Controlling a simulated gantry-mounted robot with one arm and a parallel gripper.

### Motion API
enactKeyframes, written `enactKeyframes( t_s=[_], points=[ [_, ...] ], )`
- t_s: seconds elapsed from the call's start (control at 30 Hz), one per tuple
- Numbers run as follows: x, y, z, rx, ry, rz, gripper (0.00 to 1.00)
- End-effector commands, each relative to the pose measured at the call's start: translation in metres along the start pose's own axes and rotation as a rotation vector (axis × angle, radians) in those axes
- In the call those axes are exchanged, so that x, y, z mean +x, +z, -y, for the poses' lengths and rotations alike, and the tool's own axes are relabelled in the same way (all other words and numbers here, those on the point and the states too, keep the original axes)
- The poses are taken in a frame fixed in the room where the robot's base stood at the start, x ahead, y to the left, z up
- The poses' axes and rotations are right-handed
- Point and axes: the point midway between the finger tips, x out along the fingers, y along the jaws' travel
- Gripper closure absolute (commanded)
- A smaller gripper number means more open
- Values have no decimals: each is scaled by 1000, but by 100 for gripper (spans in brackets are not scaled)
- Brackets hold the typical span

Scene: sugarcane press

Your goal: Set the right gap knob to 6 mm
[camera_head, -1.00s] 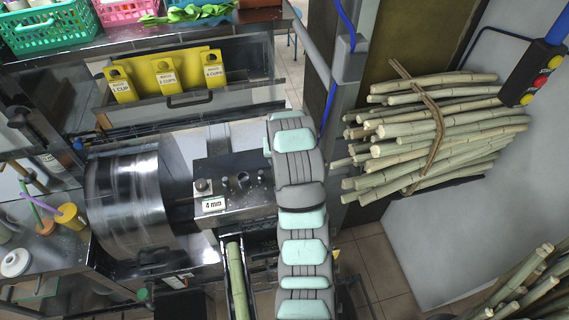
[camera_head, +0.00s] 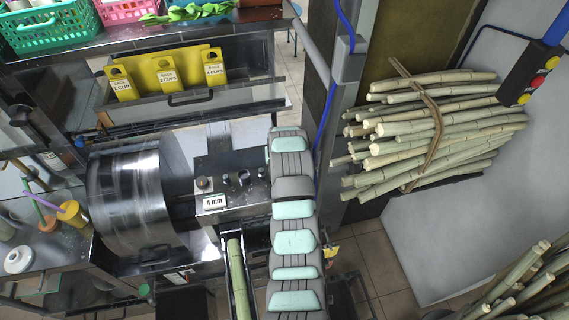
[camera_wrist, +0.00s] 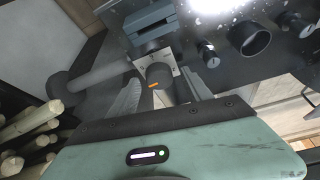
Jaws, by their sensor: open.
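The press's dark metal control panel (camera_head: 232,166) is in the middle of the head view. At its left end are a knob (camera_head: 203,183) and a sign reading "4 mm" (camera_head: 214,202). My arm covers the panel's right end there, hiding the right gap knob and my gripper. In the wrist view, a dark round knob with an orange mark (camera_wrist: 158,77) sits in front of a pale plate, whose reading I cannot make out. My gripper (camera_wrist: 162,92) is open, with one grey finger on each side of this knob. I cannot tell whether either finger touches it.
More panel controls, including a small knob (camera_wrist: 208,54) and a dark round fitting (camera_wrist: 249,38), lie right of my gripper. A grey block (camera_wrist: 150,22) is above it. A cane lies in the feed chute (camera_head: 237,278). Bundled canes (camera_head: 440,130) are at the right.

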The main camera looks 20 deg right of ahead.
Motion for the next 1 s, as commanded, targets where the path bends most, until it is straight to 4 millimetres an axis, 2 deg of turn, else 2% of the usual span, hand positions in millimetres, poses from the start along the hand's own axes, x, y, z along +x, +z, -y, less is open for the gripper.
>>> enactKeyframes(
  t_s=[0.07, 0.7, 1.0],
  points=[
    [0, 0, 0, 0, 0, 0, 47],
    [0, 0, 0, 0, 0, 0, 100],
    [0, 0, 1, 19, 7, 0, 100]
  ],
)
